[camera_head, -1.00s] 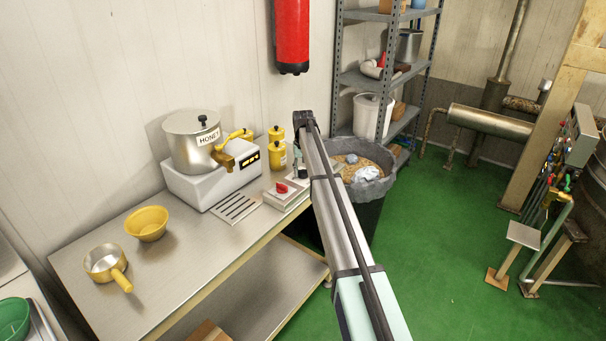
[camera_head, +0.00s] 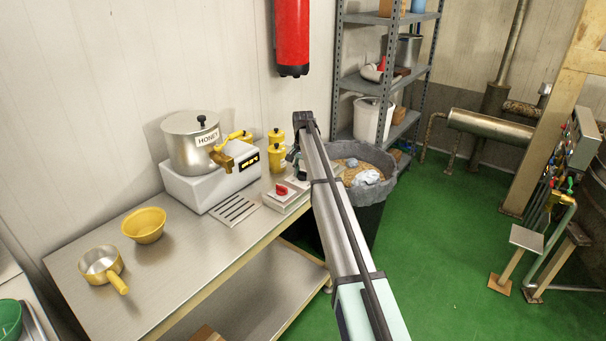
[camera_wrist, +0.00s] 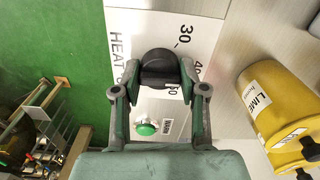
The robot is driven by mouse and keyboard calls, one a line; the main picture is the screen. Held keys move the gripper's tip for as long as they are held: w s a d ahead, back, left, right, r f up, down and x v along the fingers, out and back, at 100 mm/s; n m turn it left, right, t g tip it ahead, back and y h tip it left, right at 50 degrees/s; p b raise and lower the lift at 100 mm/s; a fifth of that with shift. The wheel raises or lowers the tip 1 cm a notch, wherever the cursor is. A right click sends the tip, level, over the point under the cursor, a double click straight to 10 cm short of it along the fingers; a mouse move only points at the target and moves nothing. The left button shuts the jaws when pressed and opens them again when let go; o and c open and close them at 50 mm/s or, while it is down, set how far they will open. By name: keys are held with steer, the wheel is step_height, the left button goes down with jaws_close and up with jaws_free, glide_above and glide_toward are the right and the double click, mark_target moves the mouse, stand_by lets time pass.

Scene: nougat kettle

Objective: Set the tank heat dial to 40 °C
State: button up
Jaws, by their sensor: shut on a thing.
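The tank heat dial (camera_wrist: 158,66) is a black round knob on a white panel, in the upper middle of the wrist view. The panel (camera_wrist: 144,22) carries the word HEAT and a printed scale; 30 and 40 read clearly to the right of the knob. My gripper (camera_wrist: 160,78) has one finger on each side of the knob and is shut on it. I cannot make out where the dial's pointer stands. A green button (camera_wrist: 146,127) sits below the knob. In the head view my gripper (camera_head: 296,158) is at the bench's far end, and my arm hides the dial.
Yellow jars (camera_wrist: 277,103), one labelled LIME, stand right of the panel; they also show in the head view (camera_head: 277,156). A box with a red knob (camera_head: 282,191), the honey tank (camera_head: 191,149) and a yellow bowl (camera_head: 144,226) are on the bench. A bin (camera_head: 372,193) stands beyond.

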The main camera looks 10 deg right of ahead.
stand_by(0.4)
steer(key=o, duration=1.1)
steer(key=shift+o, duration=0.2)
step_height(320, 180, up, 12)
